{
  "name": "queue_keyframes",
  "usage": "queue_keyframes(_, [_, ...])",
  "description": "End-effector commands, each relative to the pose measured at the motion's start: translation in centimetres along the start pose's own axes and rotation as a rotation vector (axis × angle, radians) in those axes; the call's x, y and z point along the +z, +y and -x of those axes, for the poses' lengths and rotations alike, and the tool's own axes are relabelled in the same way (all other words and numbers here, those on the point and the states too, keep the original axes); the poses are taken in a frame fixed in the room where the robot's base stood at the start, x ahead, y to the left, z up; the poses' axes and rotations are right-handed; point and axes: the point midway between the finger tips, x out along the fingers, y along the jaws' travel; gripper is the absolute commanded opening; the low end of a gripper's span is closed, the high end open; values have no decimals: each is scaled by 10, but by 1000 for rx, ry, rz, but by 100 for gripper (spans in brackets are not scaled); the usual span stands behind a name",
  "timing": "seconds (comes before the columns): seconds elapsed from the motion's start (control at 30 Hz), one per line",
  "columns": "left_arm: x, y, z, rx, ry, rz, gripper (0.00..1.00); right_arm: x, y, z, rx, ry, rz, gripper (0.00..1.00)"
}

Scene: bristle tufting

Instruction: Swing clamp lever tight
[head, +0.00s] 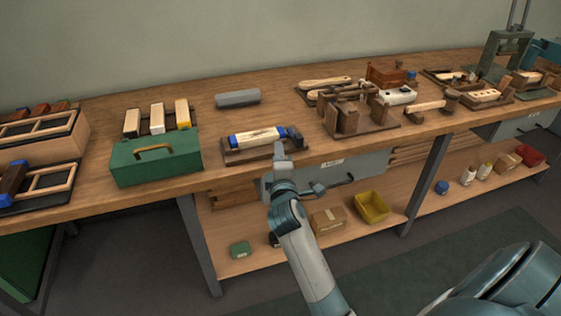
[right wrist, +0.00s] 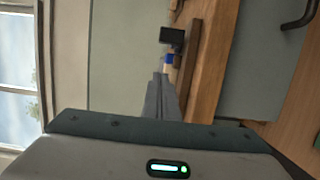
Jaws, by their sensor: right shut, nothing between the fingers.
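A wooden brush block (head: 256,137) with blue ends lies on a dark wooden clamp base (head: 238,156) at the bench's front edge. A dark part (head: 295,137) stands at its right end; I cannot tell whether this is the lever. My right gripper (head: 279,148) is shut and empty, in front of the block's right part. I cannot tell if it touches the clamp. In the right wrist view the grey fingers (right wrist: 161,92) point towards a blue end (right wrist: 169,59) and a black piece (right wrist: 172,37), beside a brown wooden strip (right wrist: 190,52). My left gripper is not in view.
A green box (head: 155,163) stands left of the clamp and a grey bar (head: 238,98) lies behind it. A wooden fixture (head: 347,116) with tools stands to the right. A grey drawer (head: 358,166) with a dark handle hangs under the bench. A shelf below holds a yellow bin (head: 371,207).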

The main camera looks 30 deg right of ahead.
Motion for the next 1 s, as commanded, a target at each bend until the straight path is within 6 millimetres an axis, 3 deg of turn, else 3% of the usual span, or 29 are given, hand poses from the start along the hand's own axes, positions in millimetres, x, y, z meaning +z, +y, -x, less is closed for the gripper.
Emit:
queue_keyframes(0.07, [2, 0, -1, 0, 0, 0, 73, 1, 1, -15, 0, -2, 0, 0])
queue_keyframes(0.2, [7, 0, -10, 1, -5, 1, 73, 22, 1, -17, 0, -1, 2, 0])
queue_keyframes(0.4, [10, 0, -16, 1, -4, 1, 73, 37, 0, -20, 0, -1, 0, 0])
queue_keyframes(1.0, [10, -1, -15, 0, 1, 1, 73, 40, 0, -20, -1, 6, 0, 0])
